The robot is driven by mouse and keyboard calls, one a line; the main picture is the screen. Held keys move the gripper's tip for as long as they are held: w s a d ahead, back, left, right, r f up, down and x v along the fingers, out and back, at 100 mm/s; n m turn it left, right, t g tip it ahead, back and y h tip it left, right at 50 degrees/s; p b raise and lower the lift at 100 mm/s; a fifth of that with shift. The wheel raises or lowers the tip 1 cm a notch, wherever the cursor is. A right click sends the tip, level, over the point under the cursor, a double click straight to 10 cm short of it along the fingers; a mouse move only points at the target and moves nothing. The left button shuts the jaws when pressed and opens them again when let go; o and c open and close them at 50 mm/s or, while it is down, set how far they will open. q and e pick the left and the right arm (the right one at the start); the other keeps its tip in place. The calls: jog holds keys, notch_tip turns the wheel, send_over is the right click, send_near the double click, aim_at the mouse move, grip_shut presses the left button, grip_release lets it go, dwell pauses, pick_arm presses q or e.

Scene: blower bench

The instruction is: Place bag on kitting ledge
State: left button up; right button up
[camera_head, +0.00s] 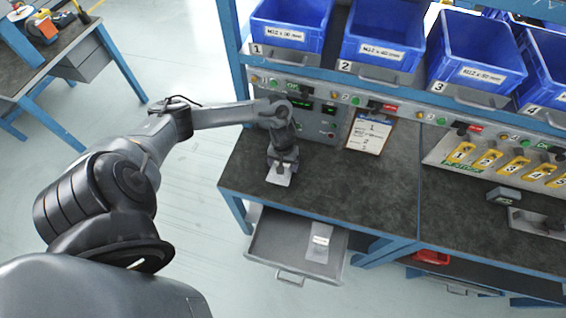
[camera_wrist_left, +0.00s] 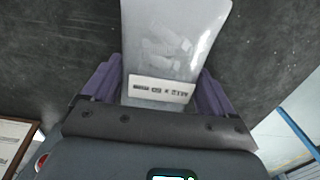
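A clear plastic bag (camera_wrist_left: 172,45) with a white printed label sits between the purple fingers of my left gripper (camera_wrist_left: 160,88), its far end sticking out past them. Small parts show faintly inside it. In the head view my left gripper (camera_head: 283,158) points down over the left end of the dark bench, and the bag (camera_head: 279,176) shows pale beneath it. I cannot tell whether it touches the bench. A grey ledge (camera_head: 432,158) with yellow numbered tags is at the right; I cannot tell if it is the kitting ledge. My right gripper is not in view.
An open drawer (camera_head: 268,246) below the bench holds another clear bag (camera_head: 319,243). Blue numbered bins (camera_head: 385,42) stand above a control panel. A clipboard (camera_head: 369,134) leans at the back. A small grey box (camera_head: 503,196) is at the right. The bench middle is clear.

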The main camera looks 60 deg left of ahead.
pick_arm(q)
jog(key=shift+o, duration=1.1)
jog(key=shift+r, duration=0.15)
notch_tip(320, 180, up, 11)
jog(key=p, duration=0.4)
jog(key=w+d+f+m+t+h, duration=0.15)
jog(key=d+m+t, duration=0.55)
jog(key=d, duration=1.7)
jog(key=s+r+m+g, duration=0.1)
jog(key=s+r+m, duration=0.1)
jog(key=s+r, duration=0.2)
jog(key=s+r+m+g+y, duration=0.1)
jog(key=s+r, duration=0.3)
jog(key=s, duration=0.4)
jog(key=shift+s+a+m+g, duration=0.25)
jog(key=shift+s+m+g, duration=0.1)
jog(key=shift+m+g, duration=0.3)
